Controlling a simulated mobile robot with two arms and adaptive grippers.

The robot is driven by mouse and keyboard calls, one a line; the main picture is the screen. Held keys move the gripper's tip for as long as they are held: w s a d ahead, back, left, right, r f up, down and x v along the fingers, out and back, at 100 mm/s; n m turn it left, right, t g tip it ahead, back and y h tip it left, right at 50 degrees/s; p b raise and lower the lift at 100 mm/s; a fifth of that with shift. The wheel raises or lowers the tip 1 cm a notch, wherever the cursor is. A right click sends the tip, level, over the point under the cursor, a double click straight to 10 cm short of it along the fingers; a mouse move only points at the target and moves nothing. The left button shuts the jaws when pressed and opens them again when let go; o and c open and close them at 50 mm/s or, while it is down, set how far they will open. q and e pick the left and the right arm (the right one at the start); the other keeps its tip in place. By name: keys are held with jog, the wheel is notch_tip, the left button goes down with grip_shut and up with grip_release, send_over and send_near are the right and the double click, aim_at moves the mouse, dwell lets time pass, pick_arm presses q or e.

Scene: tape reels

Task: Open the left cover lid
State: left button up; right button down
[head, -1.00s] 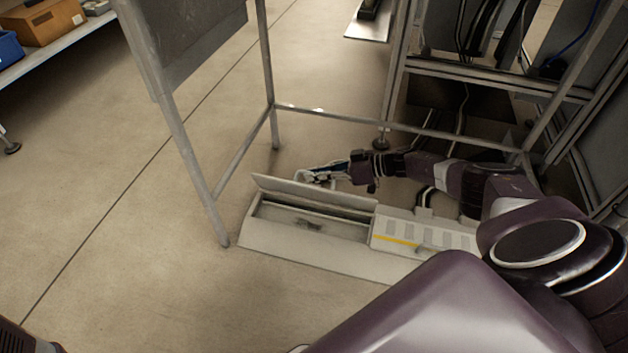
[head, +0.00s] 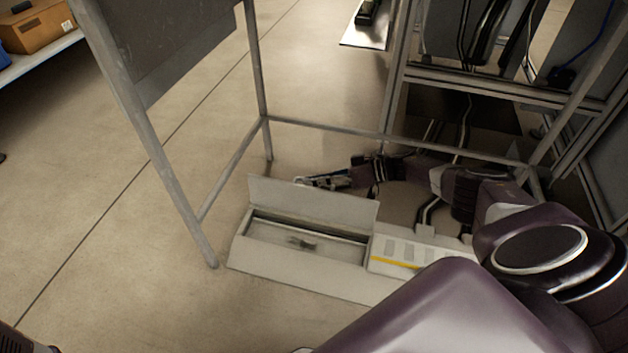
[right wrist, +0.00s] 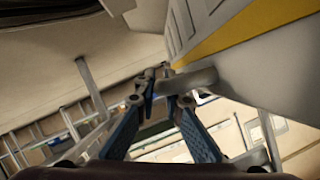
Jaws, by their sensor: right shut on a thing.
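A long pale box lies on the floor in the head view. Its left cover lid (head: 318,205) stands raised, showing its broad inner face above the open left compartment (head: 300,242). My right gripper (head: 308,182) is behind the raised lid, partly hidden by it. In the right wrist view the blue-linked fingers of this gripper (right wrist: 163,82) are shut on a pale bar-like handle (right wrist: 193,79). The right cover (head: 402,252), with its yellow stripe, lies shut and is partly hidden by my arm. My left gripper is not in view.
A grey metal frame (head: 160,160) has a leg near the box's left end and a low crossbar (head: 330,129) behind my right arm. Racks with cables stand at the right. Open floor (head: 110,260) lies to the left.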

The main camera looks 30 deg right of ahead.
jog(key=shift+f, duration=0.1)
jog(key=c, duration=2)
grip_release()
jog(key=v, duration=1.2)
